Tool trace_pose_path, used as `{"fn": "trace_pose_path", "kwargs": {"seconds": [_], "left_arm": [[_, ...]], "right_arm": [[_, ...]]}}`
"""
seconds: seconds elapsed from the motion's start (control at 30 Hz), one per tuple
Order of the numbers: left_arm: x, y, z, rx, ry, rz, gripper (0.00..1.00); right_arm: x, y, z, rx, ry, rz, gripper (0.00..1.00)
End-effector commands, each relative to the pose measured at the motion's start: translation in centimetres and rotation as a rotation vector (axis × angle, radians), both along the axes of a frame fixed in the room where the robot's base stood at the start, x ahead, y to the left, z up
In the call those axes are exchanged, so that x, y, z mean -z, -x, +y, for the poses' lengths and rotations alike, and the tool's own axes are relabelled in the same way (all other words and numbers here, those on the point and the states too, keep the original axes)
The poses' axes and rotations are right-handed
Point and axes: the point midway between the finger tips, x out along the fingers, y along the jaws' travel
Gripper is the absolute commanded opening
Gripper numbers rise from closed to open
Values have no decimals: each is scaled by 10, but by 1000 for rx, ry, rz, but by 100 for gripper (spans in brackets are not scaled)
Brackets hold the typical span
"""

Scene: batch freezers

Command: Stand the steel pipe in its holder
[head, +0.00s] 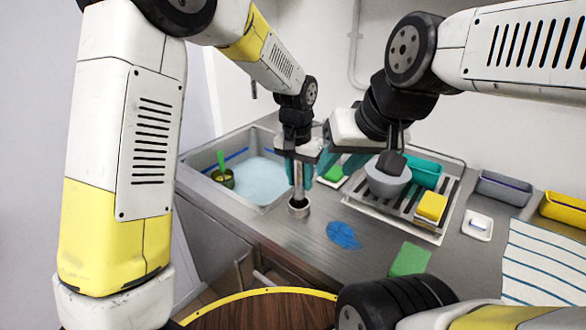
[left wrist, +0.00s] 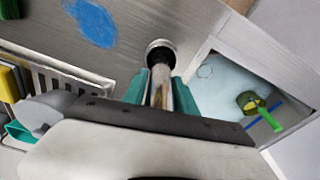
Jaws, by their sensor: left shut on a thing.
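The steel pipe (head: 298,184) is upright between the teal fingers of my left gripper (head: 301,172), which is shut on it. The pipe also shows in the left wrist view (left wrist: 160,88). The round steel holder (head: 299,209) stands on the counter by the sink's corner, directly below the pipe. In the left wrist view the holder (left wrist: 160,45) shows a bright rim and a dark opening. The pipe's lower end meets the holder's mouth; I cannot tell how deep it is inside.
A sink (head: 258,182) with a green-handled item lies left of the holder. A drying rack (head: 436,222) with a grey bowl (head: 388,180), a teal container and a yellow sponge (head: 431,207) is at right. A blue patch (head: 344,235) and a green cloth (head: 410,259) lie in front.

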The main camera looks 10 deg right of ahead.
Motion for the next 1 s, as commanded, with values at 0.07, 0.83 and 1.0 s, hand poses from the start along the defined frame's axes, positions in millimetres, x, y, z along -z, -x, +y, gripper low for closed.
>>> {"fn": "trace_pose_path", "kwargs": {"seconds": [0.07,0.83,1.0], "left_arm": [[2,0,0,0,0,0,1],[7,0,0,0,0,0,43],[-5,1,1,0,1,-1,43]], "right_arm": [[0,0,0,0,0,0,36],[0,0,0,0,0,0,36],[0,0,0,0,0,0,36]]}}
